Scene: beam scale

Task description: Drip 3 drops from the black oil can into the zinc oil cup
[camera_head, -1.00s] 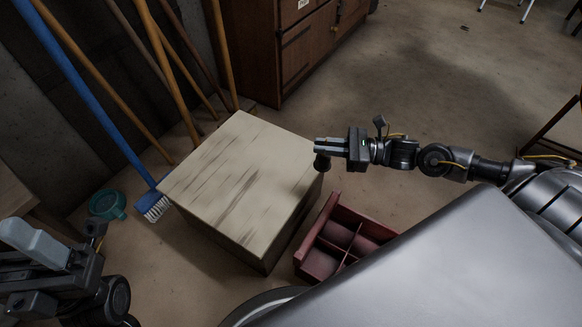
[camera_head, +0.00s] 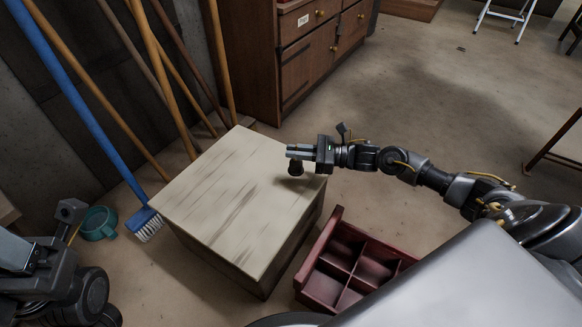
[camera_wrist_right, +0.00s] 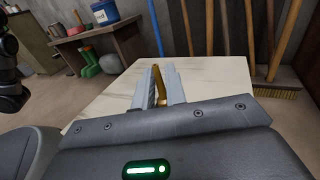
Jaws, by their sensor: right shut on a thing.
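My right gripper (camera_head: 291,151) is over the right corner of a pale wooden block (camera_head: 215,195). It is shut on a small dark thing (camera_head: 295,168), likely the black oil can, which hangs below the fingers. I cannot tell whether its base touches the block top. In the right wrist view a brass-coloured, spout-like piece (camera_wrist_right: 160,85) shows between the two grey fingers (camera_wrist_right: 158,90). My left gripper (camera_head: 18,252) is at the lower left edge, partly cut off, and its jaws are unclear. I see no zinc oil cup in either view.
A dark red divided crate (camera_head: 335,225) stands on the floor right of the block. A teal pot (camera_head: 98,223), a blue broom (camera_head: 75,95) and several wooden handles are at the left. A brown cabinet (camera_head: 285,65) stands behind. The visible block top is otherwise clear.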

